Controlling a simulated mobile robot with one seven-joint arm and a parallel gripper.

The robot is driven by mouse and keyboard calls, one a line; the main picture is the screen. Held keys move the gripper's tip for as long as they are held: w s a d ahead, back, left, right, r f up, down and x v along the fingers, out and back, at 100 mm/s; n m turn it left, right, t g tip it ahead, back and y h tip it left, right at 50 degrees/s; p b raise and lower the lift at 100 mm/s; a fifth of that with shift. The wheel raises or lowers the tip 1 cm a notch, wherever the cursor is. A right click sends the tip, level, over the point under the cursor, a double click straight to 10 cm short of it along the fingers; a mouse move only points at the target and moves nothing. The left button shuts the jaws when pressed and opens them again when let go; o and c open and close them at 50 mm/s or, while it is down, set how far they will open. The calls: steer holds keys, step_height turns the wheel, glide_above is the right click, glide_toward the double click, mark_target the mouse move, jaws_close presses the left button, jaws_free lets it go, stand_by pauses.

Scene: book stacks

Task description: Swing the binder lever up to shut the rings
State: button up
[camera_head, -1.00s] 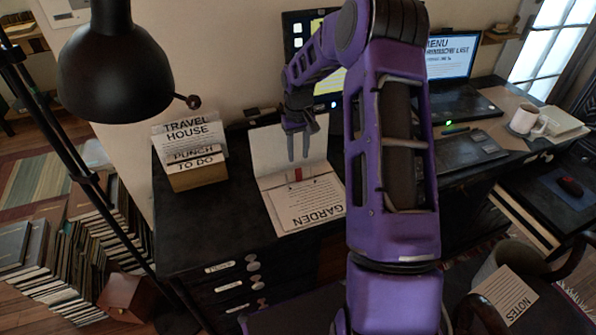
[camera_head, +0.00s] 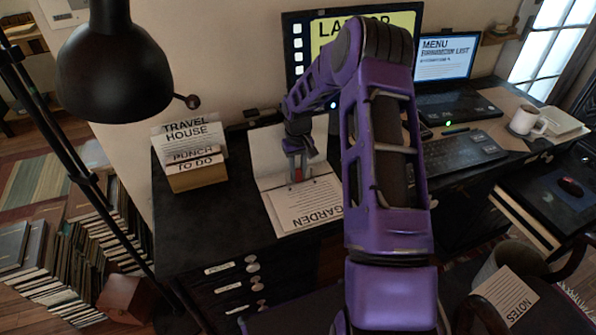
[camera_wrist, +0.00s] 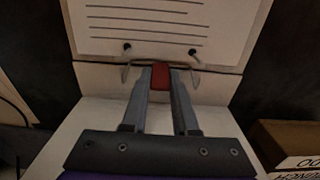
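The binder lies open on the dark desk, with its printed GARDEN page (camera_head: 312,203) on the near side and its blank inner cover (camera_head: 272,150) behind. The red lever (camera_wrist: 160,77) sits at the binder's spine between two thin metal rings (camera_wrist: 127,70). In the wrist view the rings arch at either side, and I cannot tell whether their tips meet. My gripper (camera_wrist: 161,75) is over the spine with its two fingers apart, one at each side of the lever. The gripper (camera_head: 298,178) also shows in the head view, low over the binder. I cannot tell whether the fingers touch the lever.
A box of cards (camera_head: 195,175) stands left of the binder on the desk. A black lamp (camera_head: 115,75) hangs at the left. A monitor (camera_head: 370,35), laptop (camera_head: 455,105), keyboard (camera_head: 462,153) and mug (camera_head: 527,120) are behind and right. Bare desk (camera_head: 215,225) lies left of the binder.

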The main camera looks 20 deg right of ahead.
jaws_close()
steer(key=shift+s+f+t+b, duration=0.15)
steer(key=shift+s+t+b, duration=0.25)
steer(key=shift+t+b, duration=0.75)
steer(key=shift+s+r+t+b, duration=0.2)
steer(key=shift+t+b, duration=0.25)
steer(key=shift+b, duration=0.2)
steer(key=o, duration=0.6)
jaws_free()
steer(key=p+v, duration=0.2)
steer(key=v, duration=1.5)
steer(key=shift+r, duration=0.25)
